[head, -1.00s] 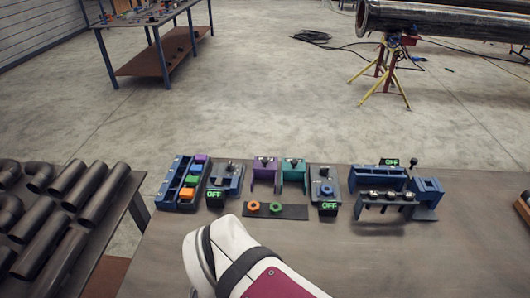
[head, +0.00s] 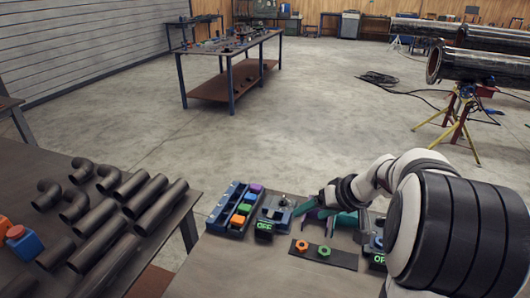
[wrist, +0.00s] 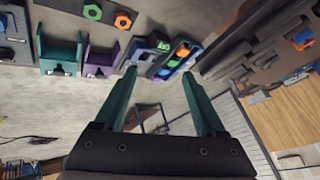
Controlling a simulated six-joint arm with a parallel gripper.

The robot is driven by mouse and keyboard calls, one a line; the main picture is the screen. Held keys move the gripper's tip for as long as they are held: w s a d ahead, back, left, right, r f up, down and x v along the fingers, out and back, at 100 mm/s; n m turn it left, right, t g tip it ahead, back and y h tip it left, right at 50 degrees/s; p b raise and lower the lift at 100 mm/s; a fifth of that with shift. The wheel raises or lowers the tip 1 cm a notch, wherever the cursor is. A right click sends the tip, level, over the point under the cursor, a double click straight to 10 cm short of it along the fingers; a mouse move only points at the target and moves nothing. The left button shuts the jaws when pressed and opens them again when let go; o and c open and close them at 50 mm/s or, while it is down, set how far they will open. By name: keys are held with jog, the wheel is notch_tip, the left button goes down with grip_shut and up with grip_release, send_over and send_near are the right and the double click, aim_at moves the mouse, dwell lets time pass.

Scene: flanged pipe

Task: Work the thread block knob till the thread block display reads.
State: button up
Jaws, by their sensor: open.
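A blue-grey block with a dark knob on top (head: 281,205) stands on the table, with a lit display (head: 264,229) reading "OFF" before it. A second display (head: 377,262), partly behind my arm, also looks like "OFF". I cannot tell which unit is the thread block. My gripper (head: 314,213) has teal fingers and is just right of the knob block, its fingertips above the table. In the wrist view my gripper (wrist: 160,73) is open and empty, its fingers spread toward the knob block (wrist: 146,48). The knob is not clear there.
A blue tray (head: 224,207) of coloured blocks stands left of the knob block. An orange nut (head: 301,246) and a green nut (head: 324,251) lie on a dark strip. Purple (wrist: 100,58) and teal (wrist: 60,53) brackets stand nearby. Dark pipes (head: 150,205) cover the left table.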

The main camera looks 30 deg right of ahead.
jog(key=s+d+f+t+h, duration=0.1)
jog(key=s+d+f+h, duration=0.15)
jog(key=d, duration=1.05)
jog(key=h, duration=0.3)
send_near(382, 218)
jog(key=shift+m, duration=0.3)
jog(key=x, duration=0.8)
jog(key=shift+w+f, duration=0.15)
jog(key=shift+f, duration=0.05)
grip_shut()
